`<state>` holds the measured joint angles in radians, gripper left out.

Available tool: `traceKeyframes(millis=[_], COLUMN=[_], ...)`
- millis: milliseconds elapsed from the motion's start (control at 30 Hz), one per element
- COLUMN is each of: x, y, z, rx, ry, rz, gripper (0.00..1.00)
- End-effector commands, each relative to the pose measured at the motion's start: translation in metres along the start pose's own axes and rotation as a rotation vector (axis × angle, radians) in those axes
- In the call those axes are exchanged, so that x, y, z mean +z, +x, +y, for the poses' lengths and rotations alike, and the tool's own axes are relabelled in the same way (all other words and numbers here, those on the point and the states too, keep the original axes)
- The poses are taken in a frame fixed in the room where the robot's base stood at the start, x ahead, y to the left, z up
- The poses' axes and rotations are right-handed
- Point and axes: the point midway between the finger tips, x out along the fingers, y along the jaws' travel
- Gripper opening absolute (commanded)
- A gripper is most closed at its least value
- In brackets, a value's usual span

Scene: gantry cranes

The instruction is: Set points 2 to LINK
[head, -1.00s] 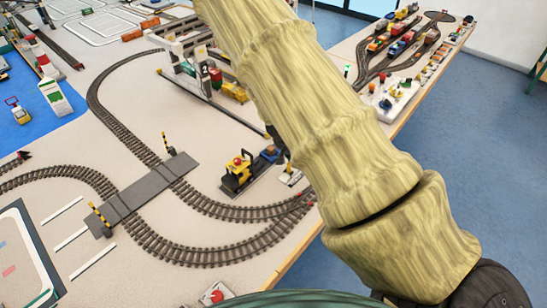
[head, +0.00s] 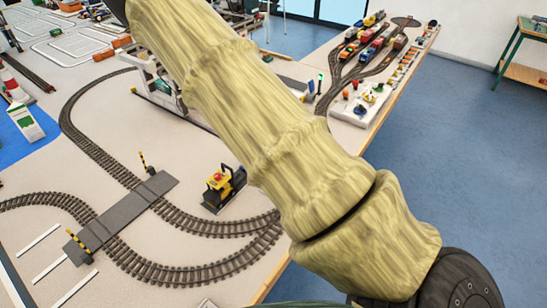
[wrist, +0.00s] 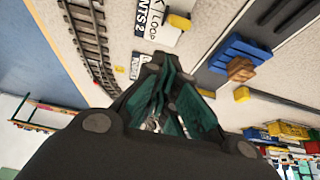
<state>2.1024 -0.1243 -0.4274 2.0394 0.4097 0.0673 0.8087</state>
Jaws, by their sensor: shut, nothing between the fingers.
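In the wrist view a white label plate (wrist: 152,20) reads partly "NTS 2" with "LOOP" beside it, and the end of another word ends in K. It lies beside a curved track (wrist: 92,35). My gripper (wrist: 160,62) is dark with green inner faces, its fingers together and empty, tips just below the plate in the picture. In the head view my arm hides this spot and the gripper is not visible.
A white gantry crane (head: 160,90) stands behind my arm. In the wrist view a blue wagon-like piece (wrist: 237,53) lies to the right.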

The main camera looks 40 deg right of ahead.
Motion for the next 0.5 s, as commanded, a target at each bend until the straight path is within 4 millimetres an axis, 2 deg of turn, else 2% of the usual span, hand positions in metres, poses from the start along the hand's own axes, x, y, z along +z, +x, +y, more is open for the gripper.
traceKeyframes(millis=[367,500], x=[0.0,0.001], y=[-0.002,-0.013], z=[0.0,0.0], rx=[0.0,0.0], ry=[0.0,0.001], rz=[0.0,0.0], gripper=[0.0,0.0])
